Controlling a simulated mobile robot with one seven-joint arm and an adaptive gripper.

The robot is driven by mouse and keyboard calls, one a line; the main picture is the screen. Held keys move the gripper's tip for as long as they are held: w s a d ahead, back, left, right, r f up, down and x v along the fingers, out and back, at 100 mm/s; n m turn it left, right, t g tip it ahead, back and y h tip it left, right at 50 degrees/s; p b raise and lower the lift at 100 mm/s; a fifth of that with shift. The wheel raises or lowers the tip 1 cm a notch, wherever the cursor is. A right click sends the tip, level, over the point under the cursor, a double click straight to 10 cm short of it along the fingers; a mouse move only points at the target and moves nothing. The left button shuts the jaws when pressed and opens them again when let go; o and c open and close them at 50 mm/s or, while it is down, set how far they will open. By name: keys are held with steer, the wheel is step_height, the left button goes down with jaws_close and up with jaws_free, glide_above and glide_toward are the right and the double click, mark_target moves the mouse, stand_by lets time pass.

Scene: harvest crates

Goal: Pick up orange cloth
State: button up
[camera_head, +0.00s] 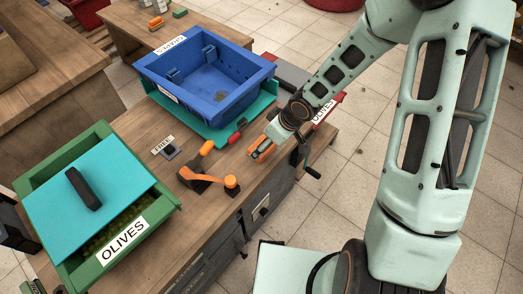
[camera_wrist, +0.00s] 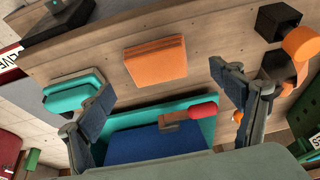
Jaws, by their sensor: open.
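The orange cloth (camera_wrist: 155,62) is a folded flat rectangle lying on the wooden bench in the wrist view. In the head view the orange cloth (camera_head: 261,149) lies near the bench's right edge, partly hidden by my gripper. My gripper (camera_wrist: 162,80) is open in the wrist view, with one finger on each side of the cloth's line and nothing between them. In the head view my gripper (camera_head: 287,140) hangs close over the cloth; I cannot tell the exact height.
A blue crate (camera_head: 158,88) stands on a teal panel behind. A red-handled tool (camera_head: 237,134) lies beside it. An orange-armed black object (camera_head: 206,182) and a small card (camera_head: 164,143) stand left of the cloth. A green olive crate (camera_head: 152,216) is at front left.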

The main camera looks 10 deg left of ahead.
steer(key=b+x, duration=0.2)
steer(key=x, duration=0.3)
steer(key=shift+w+f, duration=0.1)
steer(key=shift+w, duration=0.05)
steer(key=shift+c, duration=0.3)
steer(key=c, duration=1.2)
step_height(320, 180, up, 4)
steer(key=shift+p, duration=0.85)
steer(key=s+r, duration=0.2)
steer(key=s+a+r+p, duration=0.1)
steer(key=s+r, duration=0.1)
steer(key=shift+r, duration=0.25)
steer(key=s+r, duration=0.1)
steer(key=s, duration=0.2)
steer(key=s+a+r, duration=0.1)
steer(key=s+r, duration=0.1)
steer(key=s, duration=0.1)
steer(key=s+a+r, duration=0.1)
steer(key=s, duration=0.2)
steer(key=shift+s+r, duration=0.3)
steer(key=shift+s, duration=0.1)
